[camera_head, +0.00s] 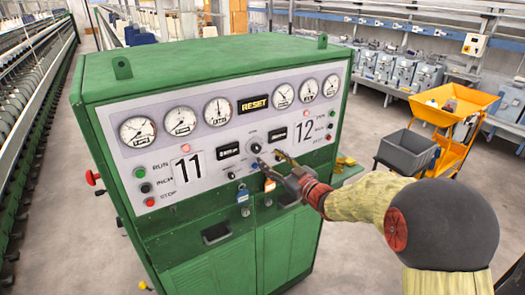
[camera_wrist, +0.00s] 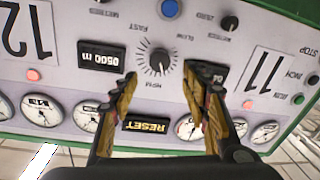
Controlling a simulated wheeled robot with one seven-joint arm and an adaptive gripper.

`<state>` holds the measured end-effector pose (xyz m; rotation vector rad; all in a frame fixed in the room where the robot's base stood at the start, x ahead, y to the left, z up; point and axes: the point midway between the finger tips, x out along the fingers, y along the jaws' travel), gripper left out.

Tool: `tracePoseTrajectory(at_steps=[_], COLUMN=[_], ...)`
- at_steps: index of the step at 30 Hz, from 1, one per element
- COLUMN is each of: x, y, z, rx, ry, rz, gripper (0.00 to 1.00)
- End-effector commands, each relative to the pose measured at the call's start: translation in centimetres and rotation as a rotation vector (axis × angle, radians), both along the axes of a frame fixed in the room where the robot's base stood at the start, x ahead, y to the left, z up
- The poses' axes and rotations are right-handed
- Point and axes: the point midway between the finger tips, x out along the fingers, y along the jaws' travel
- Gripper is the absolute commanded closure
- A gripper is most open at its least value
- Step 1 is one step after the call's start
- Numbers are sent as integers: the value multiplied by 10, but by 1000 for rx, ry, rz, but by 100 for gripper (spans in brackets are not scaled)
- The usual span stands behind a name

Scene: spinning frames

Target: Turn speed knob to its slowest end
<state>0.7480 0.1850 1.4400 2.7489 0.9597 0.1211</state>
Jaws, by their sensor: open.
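The speed knob (camera_wrist: 161,61) is a dark round dial on the pale panel, ringed by tick marks, with FAST, SLOW and RPM printed around it. The wrist view shows it upside down. In the head view the knob (camera_head: 255,148) sits at the panel's middle, between the 11 and 12 sides. My gripper (camera_wrist: 160,72) is open, its yellow-and-black fingers on either side of the knob in the picture. I cannot tell whether they touch it. In the head view my gripper (camera_head: 271,160) is at the panel just below and right of the knob. The knob's exact setting is unclear.
A blue button (camera_wrist: 197,5) and a small black knob (camera_wrist: 228,23) are close by. Displays, including one reading 0500 m (camera_wrist: 100,54), flank the knob. The RESET sign (camera_head: 255,103) and several gauges are above. An orange cart (camera_head: 452,105) stands at right on open floor.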

Motion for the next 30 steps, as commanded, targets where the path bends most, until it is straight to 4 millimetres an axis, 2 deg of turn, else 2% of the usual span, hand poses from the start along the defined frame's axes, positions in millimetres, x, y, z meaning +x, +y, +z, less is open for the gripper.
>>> tracePoseTrajectory(at_steps=[9, 13, 25, 30], x=[38, 49, 55, 55], y=[30, 38, 43, 43], z=[0, 0, -1, -1], rx=[-1, -1, -2, -2], ry=[3, 3, 2, 2], rz=[-1, -1, -3, -3], gripper=[54, 54, 54, 63])
